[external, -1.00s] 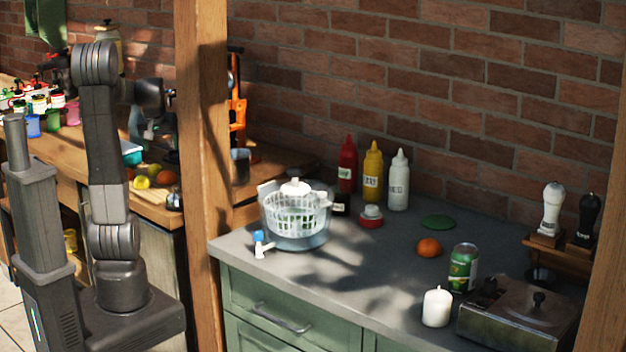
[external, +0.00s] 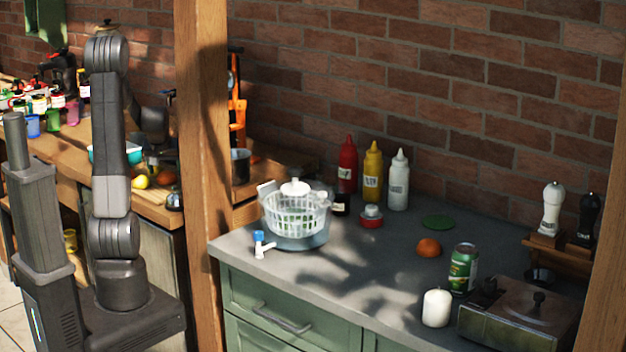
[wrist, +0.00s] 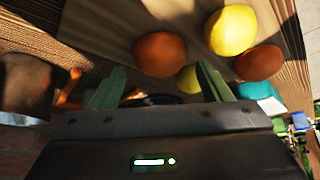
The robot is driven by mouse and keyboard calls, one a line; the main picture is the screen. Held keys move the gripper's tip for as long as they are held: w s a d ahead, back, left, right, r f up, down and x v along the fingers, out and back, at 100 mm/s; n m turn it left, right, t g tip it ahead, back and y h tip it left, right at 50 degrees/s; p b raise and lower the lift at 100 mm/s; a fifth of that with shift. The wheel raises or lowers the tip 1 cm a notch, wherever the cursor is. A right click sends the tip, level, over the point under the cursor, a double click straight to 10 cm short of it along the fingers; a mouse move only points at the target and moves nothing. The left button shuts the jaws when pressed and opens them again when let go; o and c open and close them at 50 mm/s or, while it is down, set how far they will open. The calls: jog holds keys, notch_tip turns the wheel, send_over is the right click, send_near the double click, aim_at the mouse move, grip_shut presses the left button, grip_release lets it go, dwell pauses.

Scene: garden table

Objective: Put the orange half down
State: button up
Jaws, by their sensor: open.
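My gripper (wrist: 160,68) is open in the wrist view, with its two green fingers apart. A round orange-coloured fruit (wrist: 160,54) lies just beyond the fingertips, between their lines. A second orange fruit (wrist: 259,63) lies to the right of the right finger. I cannot tell which of them, if either, is the orange half; no cut face shows. Nothing is clearly held. In the external view my gripper (external: 152,158) is low over the wooden counter, beside an orange fruit (external: 166,178) and a lemon (external: 140,181), partly hidden by my arm.
A large yellow fruit (wrist: 230,30) lies on the board in the wrist view. A teal bowl (external: 102,154) stands close to my arm. A wooden post (external: 200,200) separates this counter from the grey one, where a salad spinner (external: 297,215) and an orange (external: 429,248) stand.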

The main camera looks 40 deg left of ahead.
aim_at(166, 173)
jog(key=shift+x, duration=1.55)
jog(key=shift+r, duration=0.1)
jog(key=c, duration=0.9)
jog(key=shift+o, duration=0.2)
jog(key=shift+r, duration=0.15)
